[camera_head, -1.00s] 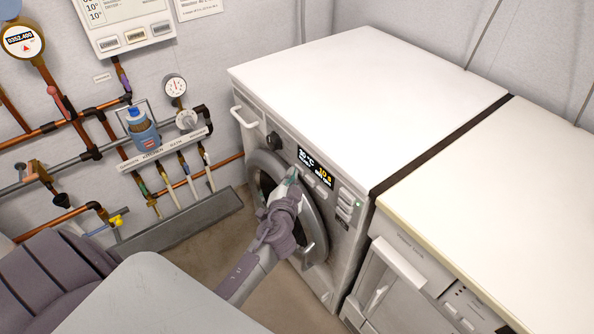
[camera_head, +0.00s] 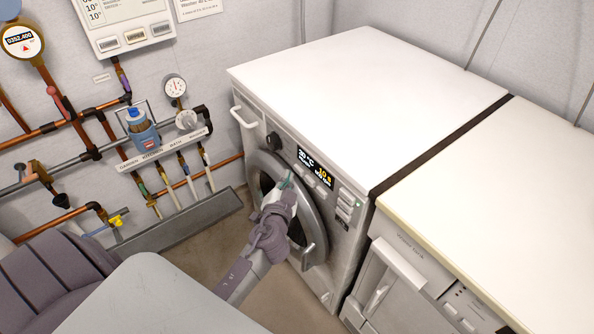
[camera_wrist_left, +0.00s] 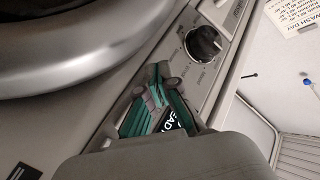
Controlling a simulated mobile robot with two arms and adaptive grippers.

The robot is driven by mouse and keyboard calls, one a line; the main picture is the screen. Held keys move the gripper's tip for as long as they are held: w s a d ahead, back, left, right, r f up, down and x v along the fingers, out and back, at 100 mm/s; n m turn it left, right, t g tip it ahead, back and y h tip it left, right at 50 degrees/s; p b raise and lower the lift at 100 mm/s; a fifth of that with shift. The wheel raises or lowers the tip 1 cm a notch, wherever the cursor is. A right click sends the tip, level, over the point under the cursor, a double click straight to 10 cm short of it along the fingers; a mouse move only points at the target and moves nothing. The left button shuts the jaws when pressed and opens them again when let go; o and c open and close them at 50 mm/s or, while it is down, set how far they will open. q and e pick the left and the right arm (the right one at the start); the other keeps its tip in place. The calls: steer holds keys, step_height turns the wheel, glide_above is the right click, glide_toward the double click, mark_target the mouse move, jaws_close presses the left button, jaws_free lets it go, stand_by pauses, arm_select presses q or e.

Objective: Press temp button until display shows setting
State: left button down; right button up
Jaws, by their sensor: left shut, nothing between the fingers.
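The washing machine (camera_head: 335,215) stands with its front panel towards me. Its dark display (camera_head: 316,167) is lit, with small white text ending in °C at the left and yellow figures at the right; I cannot read them surely. Small pale buttons (camera_head: 309,180) sit just below the display. My left gripper (camera_head: 288,179) is shut and empty, its green-padded fingertips just left of the buttons, near the door's upper rim. Contact cannot be told. In the left wrist view the fingers (camera_wrist_left: 165,78) cover part of the display (camera_wrist_left: 184,122), and the black dial (camera_wrist_left: 203,43) is beyond them.
The round door (camera_head: 312,240) is closed below the panel. A second white appliance (camera_head: 415,275) stands close at the right. Pipes and a gauge (camera_head: 175,87) are on the left wall. The white machine top (camera_head: 365,95) is clear.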

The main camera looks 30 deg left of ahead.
arm_select(q)
steer(key=shift+s+a, duration=0.3)
steer(key=shift+s, duration=0.45)
steer(key=shift+s+a, duration=0.35)
steer(key=shift+s, duration=0.45)
steer(key=shift+s+a, duration=0.3)
steer(key=shift+s, duration=0.45)
